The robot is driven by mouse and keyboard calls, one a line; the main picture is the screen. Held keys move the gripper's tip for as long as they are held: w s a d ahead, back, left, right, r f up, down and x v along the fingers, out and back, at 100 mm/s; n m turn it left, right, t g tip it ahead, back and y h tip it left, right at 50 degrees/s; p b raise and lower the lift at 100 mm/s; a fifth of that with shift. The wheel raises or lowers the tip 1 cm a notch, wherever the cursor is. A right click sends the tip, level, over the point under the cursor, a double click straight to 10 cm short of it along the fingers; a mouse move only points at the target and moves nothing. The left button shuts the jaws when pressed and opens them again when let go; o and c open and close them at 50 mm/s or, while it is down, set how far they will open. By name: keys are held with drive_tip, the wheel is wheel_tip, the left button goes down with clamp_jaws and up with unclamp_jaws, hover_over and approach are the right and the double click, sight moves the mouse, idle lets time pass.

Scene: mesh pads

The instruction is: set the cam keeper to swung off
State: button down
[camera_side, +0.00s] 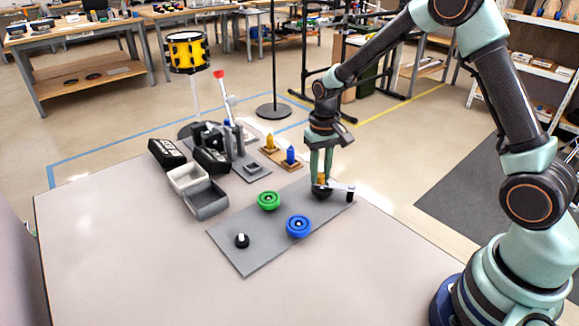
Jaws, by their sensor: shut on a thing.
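My gripper (321,180) points down at the right end of a grey plate (262,238). It is shut on a small part there, beside an orange-yellow piece. A light grey bar (338,187), probably the cam keeper, reaches right from the fingertips and ends in a black block (350,194). A round black base (320,194) sits under the fingertips. The fingers hide much of this spot, so I cannot tell exactly which part they grip. On the same plate are a green wheel (268,201), a blue wheel (298,226) and a black knob with a white top (242,240).
Behind the plate stand a white bin (187,178), a grey bin (206,199), black boxes (166,153), a grey clamp-like fixture, and a brown board with a yellow peg (269,143) and a blue peg (290,155). The table's front and left are clear.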

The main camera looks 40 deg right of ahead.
drive_tip(key=shift+w+d, duration=0.1)
drive_tip(key=shift+d, duration=0.1)
drive_tip(key=m, duration=0.1)
drive_tip(key=d+m, duration=0.1)
drive_tip(key=m, duration=0.1)
drive_tip(key=shift+w+d+r, duration=0.1)
drive_tip(key=shift+w+d, duration=0.2)
drive_tip(key=shift+w, duration=0.1)
drive_tip(key=m, duration=0.1)
drive_tip(key=d+m, duration=0.2)
drive_tip(key=shift+w+d+m, duration=0.25)
drive_tip(key=shift+m, duration=0.05)
drive_tip(key=d+m, duration=0.2)
drive_tip(key=m, duration=0.1)
drive_tip(key=shift+s+d, duration=0.2)
drive_tip(key=shift+s+d+m, duration=0.3)
drive_tip(key=shift+d+m, duration=0.3)
drive_tip(key=shift+m, duration=0.45)
drive_tip(key=shift+s+d+m, duration=0.25)
drive_tip(key=shift+d+m, duration=0.3)
drive_tip(key=shift+m, duration=0.5)
drive_tip(key=c, duration=0.7)
unclamp_jaws()
drive_tip(key=shift+o, duration=0.2)
